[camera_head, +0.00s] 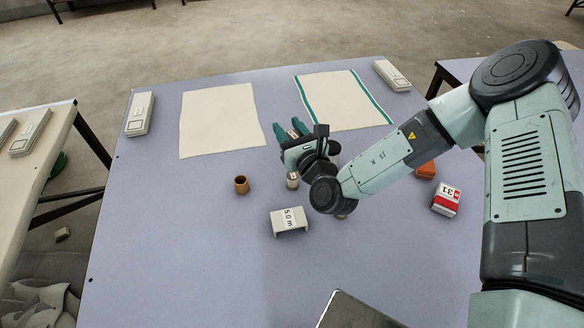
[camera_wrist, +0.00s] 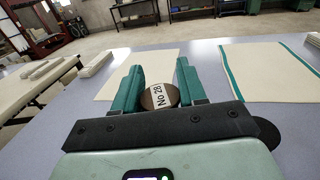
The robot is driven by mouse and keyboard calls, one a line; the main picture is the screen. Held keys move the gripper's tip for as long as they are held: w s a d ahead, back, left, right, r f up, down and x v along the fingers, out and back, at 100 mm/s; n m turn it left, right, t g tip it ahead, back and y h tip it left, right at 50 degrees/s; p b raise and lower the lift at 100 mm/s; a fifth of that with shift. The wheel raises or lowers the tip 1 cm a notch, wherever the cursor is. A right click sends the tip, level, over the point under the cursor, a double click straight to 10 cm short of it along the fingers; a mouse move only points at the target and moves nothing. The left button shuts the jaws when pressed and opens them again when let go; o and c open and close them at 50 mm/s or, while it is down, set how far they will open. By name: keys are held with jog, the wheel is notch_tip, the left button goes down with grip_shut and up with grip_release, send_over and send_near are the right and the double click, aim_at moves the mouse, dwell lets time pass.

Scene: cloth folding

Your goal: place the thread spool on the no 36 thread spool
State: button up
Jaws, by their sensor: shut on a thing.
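My gripper (camera_head: 299,127) is raised over the middle of the table, its green fingers pointing away. In the wrist view my gripper (camera_wrist: 159,78) is shut on a brown thread spool (camera_wrist: 154,102) with a white label reading "No 28". In the head view the held spool (camera_head: 293,134) is small between the fingers. A small spool-like object (camera_head: 293,181) with a pale label stands on the table below my gripper, partly hidden by it. Its number is unreadable, so I cannot tell whether it is the no 36 spool. A brown spool-like or cup-like object (camera_head: 241,185) stands to its left.
A white "50 m" block (camera_head: 289,222) lies in front. Two cloths, one plain (camera_head: 219,120) and one green-striped (camera_head: 341,99), lie flat behind. The left front of the table (camera_head: 170,240) is clear.

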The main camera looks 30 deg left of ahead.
notch_tip(320, 180, down, 9)
dwell(0.4)
jog(key=shift+f, duration=0.2)
jog(key=o, duration=1)
jog(key=shift+r, duration=0.1)
jog(key=shift+s+d, duration=0.1)
jog(key=shift+d, duration=0.1)
jog(key=v, duration=1.1)
jog(key=shift+s+d, duration=0.2)
jog(key=shift+d, duration=0.05)
jog(key=shift+r, duration=0.15)
